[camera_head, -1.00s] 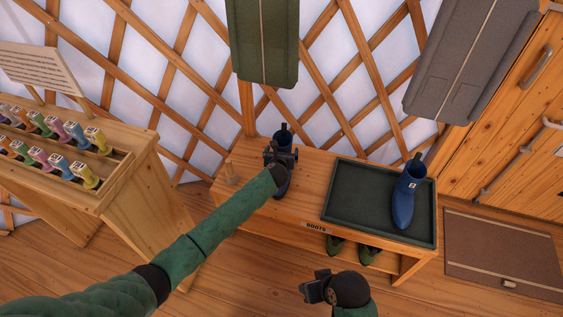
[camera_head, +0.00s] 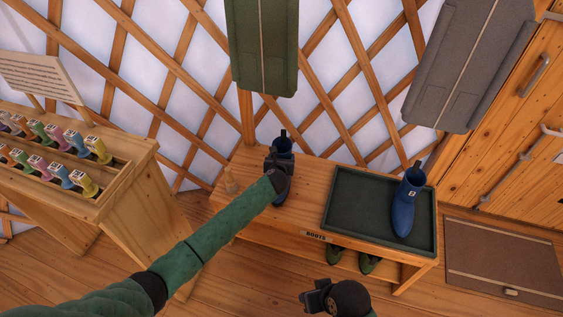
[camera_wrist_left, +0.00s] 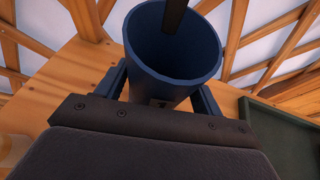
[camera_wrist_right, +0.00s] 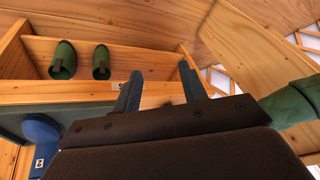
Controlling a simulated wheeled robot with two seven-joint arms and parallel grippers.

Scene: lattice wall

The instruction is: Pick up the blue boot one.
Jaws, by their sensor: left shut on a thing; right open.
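One blue boot (camera_head: 283,146) stands at the left end of the wooden bench, its dark pull loop upright. My left gripper (camera_head: 279,165) is shut around its shaft. The left wrist view looks down into the open top of this boot (camera_wrist_left: 172,45), with a finger on each side; its label there is mostly hidden. A second blue boot (camera_head: 405,205), with a small white label, stands in the dark green tray (camera_head: 350,210) at the bench's right. My right gripper (camera_head: 318,298) is open and empty in front of the bench; its spread fingers show in the right wrist view (camera_wrist_right: 161,75).
Green boots (camera_head: 352,260) sit on the shelf under the bench. A rack (camera_head: 120,190) with several coloured tagged items is at left. A brown mat (camera_head: 505,260) lies at right.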

